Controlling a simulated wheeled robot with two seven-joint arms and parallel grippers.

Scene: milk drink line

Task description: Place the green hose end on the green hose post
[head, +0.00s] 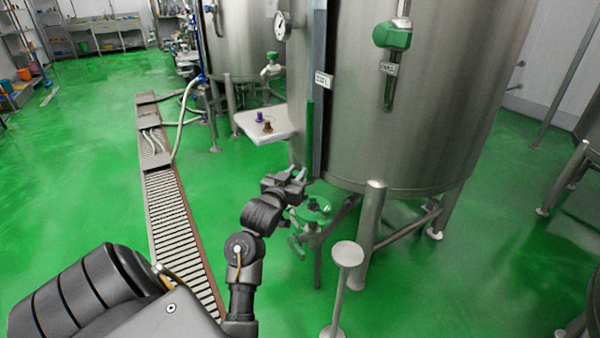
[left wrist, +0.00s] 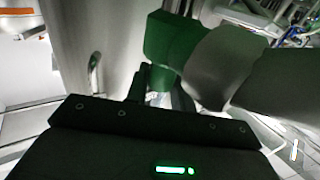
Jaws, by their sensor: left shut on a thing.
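My left gripper (head: 297,174) is at the front of the big steel tank, above the green-handled valve. It is shut on the green hose end. In the left wrist view a green block (left wrist: 168,38), apparently part of that hose end, shows just beyond my left gripper (left wrist: 153,88), with a thick grey piece (left wrist: 222,66) beside it. In the head view an upright green bar (head: 309,125) shows right above my gripper, against the tank's dark column. I cannot tell whether this bar is the hose end or the post. My right gripper is not in view.
The green-handled valve (head: 312,208) sits just below my gripper. A grey flat-topped stand (head: 348,256) and tank legs (head: 370,225) are to its right. A white shelf (head: 262,122) with small purple and brown pieces is behind. Floor around the drain grate (head: 170,220) is mostly clear.

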